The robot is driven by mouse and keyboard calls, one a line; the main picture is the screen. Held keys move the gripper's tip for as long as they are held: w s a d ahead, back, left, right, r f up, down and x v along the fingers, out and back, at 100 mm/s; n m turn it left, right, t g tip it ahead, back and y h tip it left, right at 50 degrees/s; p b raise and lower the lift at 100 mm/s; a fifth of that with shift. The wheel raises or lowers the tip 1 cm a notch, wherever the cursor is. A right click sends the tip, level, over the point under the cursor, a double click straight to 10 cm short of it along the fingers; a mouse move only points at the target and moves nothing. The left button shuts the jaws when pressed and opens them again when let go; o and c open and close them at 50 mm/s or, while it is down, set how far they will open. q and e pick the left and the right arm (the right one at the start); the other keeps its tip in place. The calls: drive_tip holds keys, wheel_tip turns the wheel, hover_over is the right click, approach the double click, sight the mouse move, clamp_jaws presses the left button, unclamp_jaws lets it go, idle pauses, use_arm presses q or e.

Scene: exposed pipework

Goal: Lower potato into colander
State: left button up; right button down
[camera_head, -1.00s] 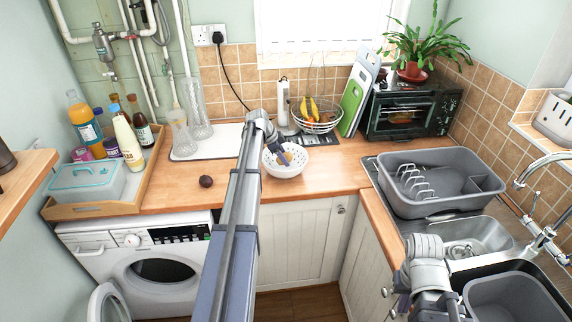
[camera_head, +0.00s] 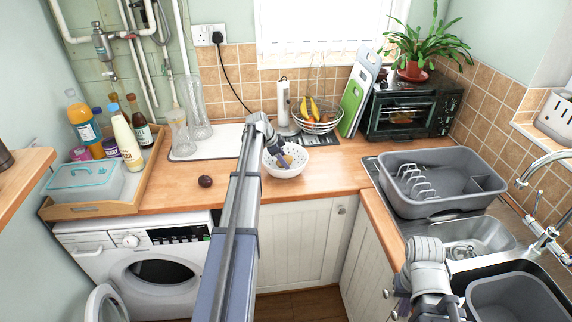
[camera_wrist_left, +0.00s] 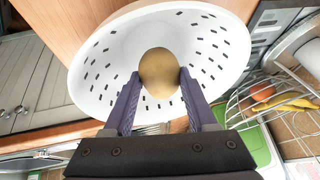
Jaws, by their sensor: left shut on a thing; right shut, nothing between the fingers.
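A white colander (camera_head: 296,169) with dark holes stands on the wooden worktop; it fills the upper part of the left wrist view (camera_wrist_left: 95,50). My left gripper (camera_head: 284,160) reaches into the colander's opening. In the left wrist view its two fingers (camera_wrist_left: 158,92) are shut on a brown, rounded potato (camera_wrist_left: 158,68). The potato is in front of the colander's inner wall; whether it touches the bottom I cannot tell. In the head view the potato shows only as a small brown patch at the fingertips. My right gripper (camera_head: 398,300) is at the lower right, over the sink side, far from the colander.
A dark round fruit (camera_head: 205,181) lies on the worktop left of my left arm. A wire fruit basket (camera_head: 318,122) stands behind the colander. A grey dish tub (camera_head: 440,182) is to the right. A wooden tray (camera_head: 90,210) with bottles is at the left.

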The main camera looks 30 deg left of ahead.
use_arm(q)
drive_tip(key=shift+f+b, duration=0.9)
drive_tip(key=shift+f, duration=0.05)
idle(0.4)
idle(0.4)
drive_tip(key=o, duration=1.5)
drive_tip(key=shift+c, duration=0.2)
drive_tip(key=shift+r, duration=0.15)
drive_tip(key=p+v, duration=0.7)
drive_tip(key=shift+s+r, duration=0.2)
drive_tip(key=shift+r, duration=0.05)
